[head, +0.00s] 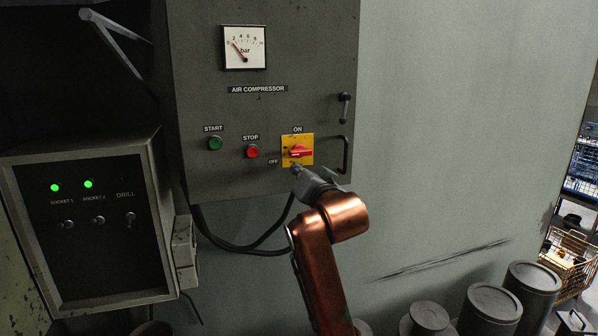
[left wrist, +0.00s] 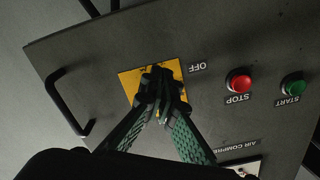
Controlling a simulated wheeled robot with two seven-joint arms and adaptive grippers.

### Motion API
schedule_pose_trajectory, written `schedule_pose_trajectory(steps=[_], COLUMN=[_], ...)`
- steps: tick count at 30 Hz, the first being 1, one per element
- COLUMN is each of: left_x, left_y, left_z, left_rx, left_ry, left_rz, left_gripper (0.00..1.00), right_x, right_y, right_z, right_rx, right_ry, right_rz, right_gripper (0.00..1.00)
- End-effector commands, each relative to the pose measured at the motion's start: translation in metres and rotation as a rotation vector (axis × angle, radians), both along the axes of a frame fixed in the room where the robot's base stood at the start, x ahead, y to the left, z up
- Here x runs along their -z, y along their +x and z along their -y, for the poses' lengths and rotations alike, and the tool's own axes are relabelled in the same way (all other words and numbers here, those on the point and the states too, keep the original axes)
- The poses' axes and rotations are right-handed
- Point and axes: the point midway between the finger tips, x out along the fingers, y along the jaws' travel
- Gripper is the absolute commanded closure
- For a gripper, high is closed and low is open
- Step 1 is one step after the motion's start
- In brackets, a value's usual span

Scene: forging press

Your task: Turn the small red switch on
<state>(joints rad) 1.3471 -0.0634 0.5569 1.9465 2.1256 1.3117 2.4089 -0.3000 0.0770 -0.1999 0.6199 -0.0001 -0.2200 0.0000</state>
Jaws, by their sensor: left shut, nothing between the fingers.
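The small red switch (head: 300,151) sits on a yellow plate (head: 306,139) on the grey air compressor panel. Its handle lies roughly level, with the ON label above the plate and the OFF label to its lower left. My left gripper (head: 297,169) is shut and empty, just below the switch at the plate's lower edge; I cannot tell whether it touches. In the left wrist view the shut fingers (left wrist: 163,92) are in front of the yellow plate (left wrist: 130,79) and hide the red switch. My right gripper is not in view.
A green START button (head: 215,143) and a red STOP button (head: 252,151) are left of the switch. A bar handle (head: 345,155) stands out on the right. A pressure gauge (head: 244,47) is above. A socket box (head: 95,225) stands at lower left.

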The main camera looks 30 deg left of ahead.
Motion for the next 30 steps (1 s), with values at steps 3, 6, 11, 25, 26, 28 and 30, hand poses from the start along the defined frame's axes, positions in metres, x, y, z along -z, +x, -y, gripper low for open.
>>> schedule_pose_trajectory(steps=[3, 6, 11, 25, 26, 28, 30], left_x=[0.0, 0.0, 0.0, -0.008, -0.009, -0.01, -0.011], left_y=[0.0, 0.0, 0.0, -0.001, -0.001, -0.001, -0.001], left_z=[0.0, 0.0, 0.0, 0.0, 0.0, -0.001, -0.001], left_rx=[0.0, 0.0, 0.0, 0.0, 0.0, 0.0, 0.0], left_ry=[0.0, 0.0, 0.0, -0.001, -0.001, 0.0, 0.0], left_rz=[0.0, 0.0, 0.0, 0.001, 0.001, 0.0, 0.0], left_gripper=[1.0, 1.0, 1.0, 1.0, 1.0, 1.0, 1.0], right_x=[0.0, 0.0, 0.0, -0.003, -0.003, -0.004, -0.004], right_y=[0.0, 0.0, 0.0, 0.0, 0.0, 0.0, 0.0], right_z=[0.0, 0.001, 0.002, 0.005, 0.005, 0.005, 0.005], right_rx=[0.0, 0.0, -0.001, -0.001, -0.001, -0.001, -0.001], right_ry=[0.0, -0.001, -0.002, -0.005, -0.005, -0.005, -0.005], right_rz=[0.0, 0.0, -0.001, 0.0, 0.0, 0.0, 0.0], right_gripper=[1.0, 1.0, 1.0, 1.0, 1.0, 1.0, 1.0])
